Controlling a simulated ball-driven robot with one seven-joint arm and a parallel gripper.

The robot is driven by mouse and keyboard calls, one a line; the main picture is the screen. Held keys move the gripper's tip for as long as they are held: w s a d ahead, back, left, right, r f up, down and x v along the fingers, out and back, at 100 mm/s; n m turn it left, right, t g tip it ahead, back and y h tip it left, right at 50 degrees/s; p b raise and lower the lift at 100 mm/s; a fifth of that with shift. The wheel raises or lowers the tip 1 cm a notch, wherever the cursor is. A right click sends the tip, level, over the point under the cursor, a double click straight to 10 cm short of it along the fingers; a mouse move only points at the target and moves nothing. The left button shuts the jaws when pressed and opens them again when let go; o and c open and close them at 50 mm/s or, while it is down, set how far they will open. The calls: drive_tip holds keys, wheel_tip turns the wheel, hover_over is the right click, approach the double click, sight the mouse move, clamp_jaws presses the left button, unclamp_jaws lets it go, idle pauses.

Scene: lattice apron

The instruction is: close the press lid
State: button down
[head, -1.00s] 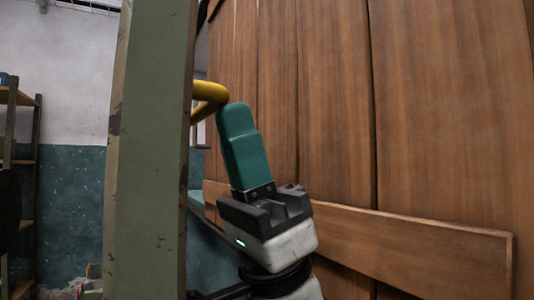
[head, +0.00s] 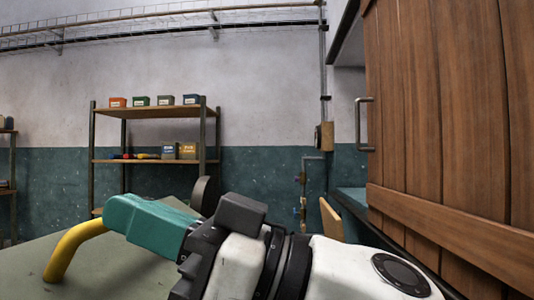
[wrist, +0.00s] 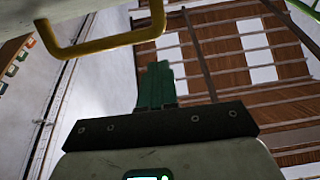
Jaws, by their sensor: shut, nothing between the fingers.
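The press lid, a worn grey-green panel (head: 120,272), fills the lower left of the head view. Its bent yellow handle (head: 68,248) stands at the left, and one end is hidden behind my fingers. My gripper (head: 120,215) is shut and empty, its teal fingers pointing left at the handle. In the wrist view, the yellow handle (wrist: 105,43) crosses the top, with a small gap between it and my fingertips (wrist: 155,66). The lid's hinge and the press body under it cannot be made out.
A wooden plank door (head: 435,110) with a metal pull handle (head: 359,125) stands close on the right. A shelf rack (head: 150,112) with several small bins is against the back wall. A wooden chair back (head: 331,220) shows beyond my arm.

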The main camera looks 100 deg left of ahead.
sight(72, 281)
drive_tip(key=s+f+t+p, duration=0.1)
drive_tip(key=s+f, duration=0.1)
drive_tip(key=s+f+t, duration=0.1)
drive_tip(key=s+f, duration=0.1)
drive_tip(key=s+f+t+p, duration=0.1)
drive_tip(key=s+f, duration=0.1)
drive_tip(key=shift+s+d+t+p, duration=0.2)
drive_tip(key=shift+d+t+p, duration=0.1)
drive_tip(key=shift+d+t, duration=0.1)
drive_tip(key=s+f+t+p, duration=0.2)
drive_tip(key=s+f+t, duration=0.1)
drive_tip(key=f, duration=0.6)
drive_tip(key=shift+s+d+f+t+y, duration=0.2)
drive_tip(key=shift+s+t+y, duration=0.2)
drive_tip(key=shift+s, duration=0.2)
